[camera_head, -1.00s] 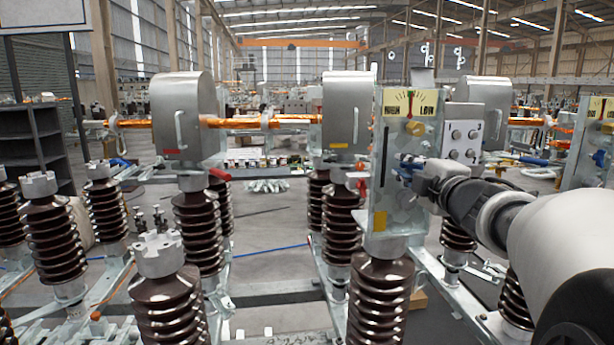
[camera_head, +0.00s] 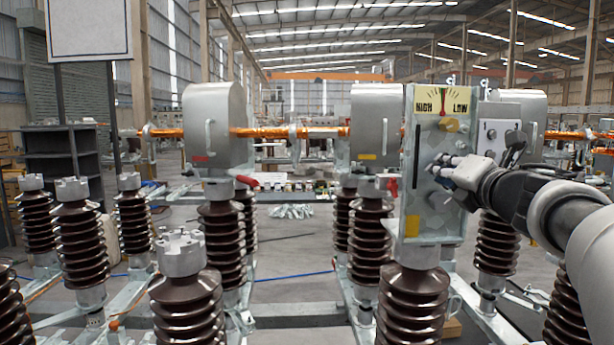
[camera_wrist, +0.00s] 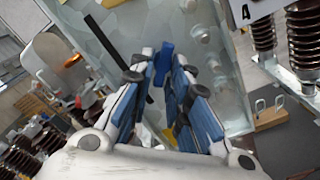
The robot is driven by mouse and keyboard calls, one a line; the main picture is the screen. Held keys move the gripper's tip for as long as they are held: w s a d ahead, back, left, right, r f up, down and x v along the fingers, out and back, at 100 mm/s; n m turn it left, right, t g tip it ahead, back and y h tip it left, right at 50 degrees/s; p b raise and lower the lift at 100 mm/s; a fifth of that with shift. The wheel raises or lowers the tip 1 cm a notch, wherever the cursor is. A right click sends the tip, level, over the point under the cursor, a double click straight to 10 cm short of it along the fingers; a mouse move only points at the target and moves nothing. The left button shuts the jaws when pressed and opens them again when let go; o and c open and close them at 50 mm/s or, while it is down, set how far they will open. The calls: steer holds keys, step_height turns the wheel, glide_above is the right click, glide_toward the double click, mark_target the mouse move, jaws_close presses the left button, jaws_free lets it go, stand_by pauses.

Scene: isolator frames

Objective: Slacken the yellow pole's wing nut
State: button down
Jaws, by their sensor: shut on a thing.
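The pole is a tall grey-green plate (camera_head: 424,205) on a brown ribbed insulator (camera_head: 413,300). It bears a yellow patch (camera_head: 412,226) low down and a HIGH/LOW dial (camera_head: 442,104) on top. My gripper (camera_head: 446,164) is at the front of the plate, below the dial. In the wrist view, my blue-padded fingers (camera_wrist: 168,78) close around a small blue piece (camera_wrist: 165,60) in front of the plate, apparently the wing nut. The fingers hide most of it, so its turn angle cannot be told. In the head view, my gripper hides it.
A black slot (camera_head: 416,150) runs down the plate's left side. A grey box with knobs (camera_head: 490,138) is just right of the plate. Grey housings (camera_head: 216,130) and ribbed insulators (camera_head: 185,305) stand to the left.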

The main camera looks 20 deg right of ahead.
steer(key=shift+d+f+n+b, duration=0.15)
steer(key=shift+n+b, duration=0.75)
steer(key=shift+n, duration=0.7)
steer(key=c, duration=1.7)
jaws_free()
